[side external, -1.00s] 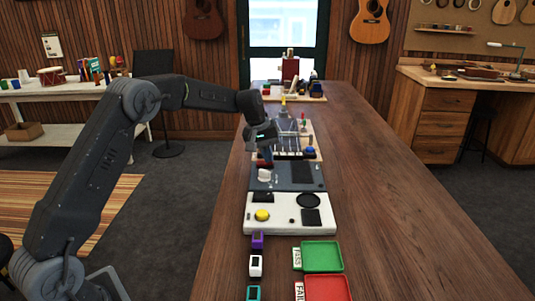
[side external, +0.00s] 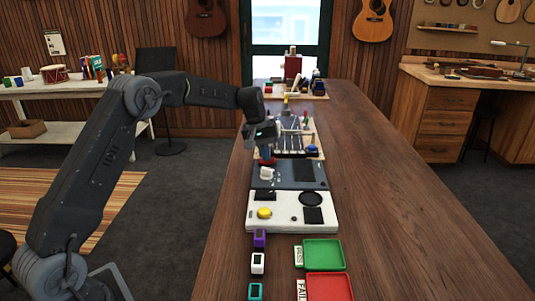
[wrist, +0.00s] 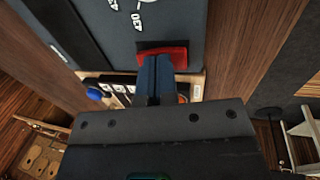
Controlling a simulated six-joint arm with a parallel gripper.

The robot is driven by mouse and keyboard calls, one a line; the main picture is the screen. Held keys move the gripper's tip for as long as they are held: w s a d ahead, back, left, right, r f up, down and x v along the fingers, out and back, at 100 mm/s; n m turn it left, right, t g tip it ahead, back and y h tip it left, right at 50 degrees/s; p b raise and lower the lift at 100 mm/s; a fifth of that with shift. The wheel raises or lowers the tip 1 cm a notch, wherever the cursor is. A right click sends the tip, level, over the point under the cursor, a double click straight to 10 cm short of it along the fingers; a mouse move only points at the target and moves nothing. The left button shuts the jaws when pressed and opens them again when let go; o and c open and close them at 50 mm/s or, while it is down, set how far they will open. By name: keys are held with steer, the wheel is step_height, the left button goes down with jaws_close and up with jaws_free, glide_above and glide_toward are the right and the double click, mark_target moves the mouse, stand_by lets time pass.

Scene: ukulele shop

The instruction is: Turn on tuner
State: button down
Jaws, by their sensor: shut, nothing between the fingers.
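A dark grey panel device (side external: 290,186) lies flat on the long wooden bench, with a white knob (side external: 266,173) and a dark screen (side external: 303,172). I cannot tell whether it is the tuner. A red switch (wrist: 176,50) sits at its edge in the wrist view; it is small and partly hidden in the side view (side external: 268,162). My gripper (wrist: 160,62) is shut and empty, fingers pointing down onto the red switch. The fingertips overlap the switch's near edge; I cannot tell whether they press it. The fingers also show in the side view (side external: 266,153).
A white panel (side external: 285,222) with a yellow button lies nearer the camera. Purple (side external: 259,238), white (side external: 257,263) and teal (side external: 255,291) small devices stand in a row beside green (side external: 323,254) and red (side external: 328,287) trays. A board with a blue button (wrist: 95,94) lies beyond. The bench's right side is clear.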

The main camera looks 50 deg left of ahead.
steer(key=shift+r, duration=0.1)
steer(key=v, duration=1.3)
steer(key=shift+s+a+r, duration=0.3)
steer(key=shift+s+a, duration=0.05)
steer(key=shift+w+d, duration=0.4)
steer(key=x, duration=1.4)
steer(key=shift+w+d+r, duration=0.15)
steer(key=shift+w+d, duration=0.1)
